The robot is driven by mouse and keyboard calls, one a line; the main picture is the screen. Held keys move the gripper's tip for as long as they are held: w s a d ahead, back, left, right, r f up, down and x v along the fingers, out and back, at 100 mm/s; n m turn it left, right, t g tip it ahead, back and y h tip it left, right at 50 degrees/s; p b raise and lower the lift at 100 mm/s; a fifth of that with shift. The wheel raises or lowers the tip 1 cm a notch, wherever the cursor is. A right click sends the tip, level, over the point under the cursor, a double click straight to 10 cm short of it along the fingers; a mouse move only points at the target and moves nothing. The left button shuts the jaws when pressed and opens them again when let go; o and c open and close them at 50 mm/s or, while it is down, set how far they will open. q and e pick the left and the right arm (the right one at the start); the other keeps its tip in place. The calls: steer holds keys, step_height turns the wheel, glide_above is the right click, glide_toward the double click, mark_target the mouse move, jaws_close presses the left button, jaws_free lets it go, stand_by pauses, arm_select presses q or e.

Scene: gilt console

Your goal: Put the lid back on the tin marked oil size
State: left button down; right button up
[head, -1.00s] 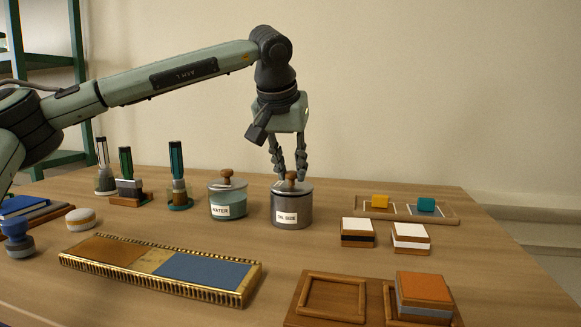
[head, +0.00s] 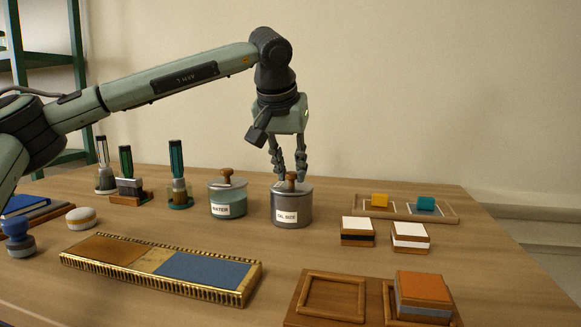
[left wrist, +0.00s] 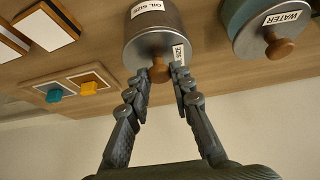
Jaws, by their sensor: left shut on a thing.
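The oil size tin (head: 293,205), a grey metal tin with a white label, stands upright on the table. Its grey lid (head: 283,186) with a brown wooden knob (left wrist: 159,72) sits on top of the tin and looks level. In the left wrist view the tin (left wrist: 150,25) shows its label, and a small label also shows on the lid. My left gripper (head: 289,175) points straight down from above and is shut on the lid's knob, one finger on each side. The contact is partly hidden by the fingertips. My right gripper is in neither view.
The water tin (head: 228,198), with its own knobbed lid, stands close on the left. Brushes in holders (head: 177,178) stand further left. A tray with yellow and teal blocks (head: 450,216) and two stacked blocks lie to the right. A gilt panel (head: 160,268) and wooden frames (head: 297,314) lie in front.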

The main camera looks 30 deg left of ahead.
arm_select(q)
steer(key=c, duration=1.3)
jaws_free()
steer(key=shift+o, duration=0.8)
steer(key=o, duration=0.4)
